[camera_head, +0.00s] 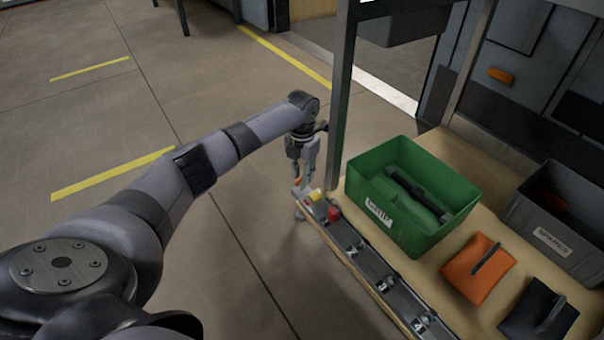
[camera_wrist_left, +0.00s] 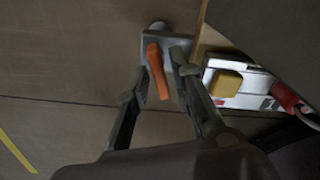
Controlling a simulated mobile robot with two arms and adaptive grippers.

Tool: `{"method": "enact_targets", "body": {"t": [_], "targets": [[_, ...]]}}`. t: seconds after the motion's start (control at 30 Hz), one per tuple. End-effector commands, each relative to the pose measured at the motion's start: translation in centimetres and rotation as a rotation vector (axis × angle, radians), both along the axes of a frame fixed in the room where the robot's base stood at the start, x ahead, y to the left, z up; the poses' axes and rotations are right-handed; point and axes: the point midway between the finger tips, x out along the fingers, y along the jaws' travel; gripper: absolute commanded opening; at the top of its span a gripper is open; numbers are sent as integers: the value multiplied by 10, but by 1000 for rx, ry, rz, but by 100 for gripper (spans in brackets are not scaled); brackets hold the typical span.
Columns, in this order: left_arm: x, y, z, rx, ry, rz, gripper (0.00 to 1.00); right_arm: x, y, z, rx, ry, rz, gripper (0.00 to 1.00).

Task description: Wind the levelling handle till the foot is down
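In the left wrist view the two fingers of my left gripper (camera_wrist_left: 162,76) stand apart on either side of the lever. My right gripper is not in view.
A dark upright post (camera_head: 342,95) stands just right of my left gripper. A yellow block (camera_head: 315,195) and red knob (camera_head: 334,213) are beside the handle on the rail. A green crate (camera_head: 362,205), orange pouch (camera_head: 470,275) and grey bin (camera_head: 520,215) fill the deck. Floor at left is clear.

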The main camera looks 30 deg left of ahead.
Motion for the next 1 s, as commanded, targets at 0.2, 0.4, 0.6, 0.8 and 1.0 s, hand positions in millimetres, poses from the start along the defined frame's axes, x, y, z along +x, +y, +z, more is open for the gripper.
{"method": "enact_targets", "body": {"t": [0.2,0.4,0.6,0.8,1.0], "targets": [[1,0,0,1,-2,1,30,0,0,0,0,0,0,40],[1,1,3,1,-4,1,30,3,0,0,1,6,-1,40],[2,1,31,1,-8,0,30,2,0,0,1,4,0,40],[2,1,74,2,-7,0,30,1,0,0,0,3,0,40],[1,1,107,1,-5,1,30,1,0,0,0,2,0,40]]}}
